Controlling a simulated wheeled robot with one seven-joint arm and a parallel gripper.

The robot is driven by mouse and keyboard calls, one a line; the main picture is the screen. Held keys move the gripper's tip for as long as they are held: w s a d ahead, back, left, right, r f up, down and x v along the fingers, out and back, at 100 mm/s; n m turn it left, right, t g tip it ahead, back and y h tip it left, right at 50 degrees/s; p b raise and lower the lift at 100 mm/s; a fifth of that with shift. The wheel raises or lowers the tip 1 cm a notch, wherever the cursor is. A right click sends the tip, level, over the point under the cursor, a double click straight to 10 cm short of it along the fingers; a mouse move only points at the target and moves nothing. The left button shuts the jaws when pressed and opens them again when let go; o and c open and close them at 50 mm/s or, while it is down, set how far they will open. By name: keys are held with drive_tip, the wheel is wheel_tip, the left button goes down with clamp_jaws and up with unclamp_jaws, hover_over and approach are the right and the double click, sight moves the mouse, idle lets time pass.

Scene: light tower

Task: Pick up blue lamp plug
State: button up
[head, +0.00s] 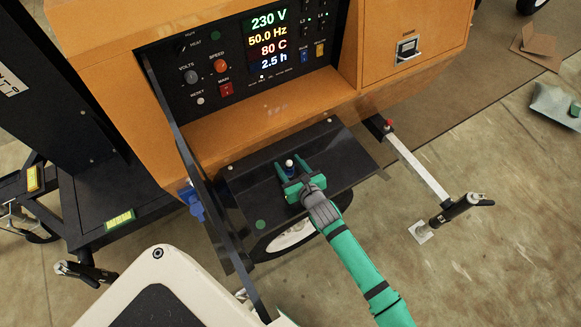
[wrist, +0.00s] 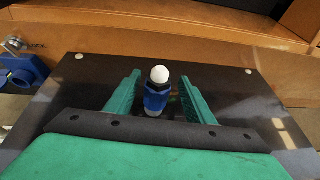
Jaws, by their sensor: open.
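My green gripper (wrist: 156,92) is open, with one finger on each side of the plug. Clear gaps show between the plug and both fingers in the wrist view. In the head view my gripper (head: 289,170) reaches over the shelf from the lower right. The plug's lower end is partly hidden by the gripper's dark palm edge.
A lit control panel (head: 240,55) is set in the orange cabinet behind the shelf. A dark upright panel edge (head: 190,165) runs along the shelf's left. A blue socket (head: 193,203) hangs at left. A metal outrigger (head: 418,165) extends at right. The shelf around the plug is clear.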

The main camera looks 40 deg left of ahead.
drive_tip(key=shift+w+a+f, duration=0.1)
drive_tip(key=shift+a+f, duration=0.15)
drive_tip(key=shift+a, duration=0.35)
drive_tip(key=shift+w+a+f, duration=0.1)
drive_tip(key=shift+a+f, duration=0.1)
drive_tip(key=shift+a, duration=0.35)
drive_tip(key=shift+w+a+f, duration=0.2)
drive_tip(key=shift+w+a, duration=0.05)
drive_tip(key=shift+a, duration=0.05)
drive_tip(key=shift+d, duration=0.15)
drive_tip(key=c, duration=1.2)
drive_tip(key=shift+r, duration=0.15)
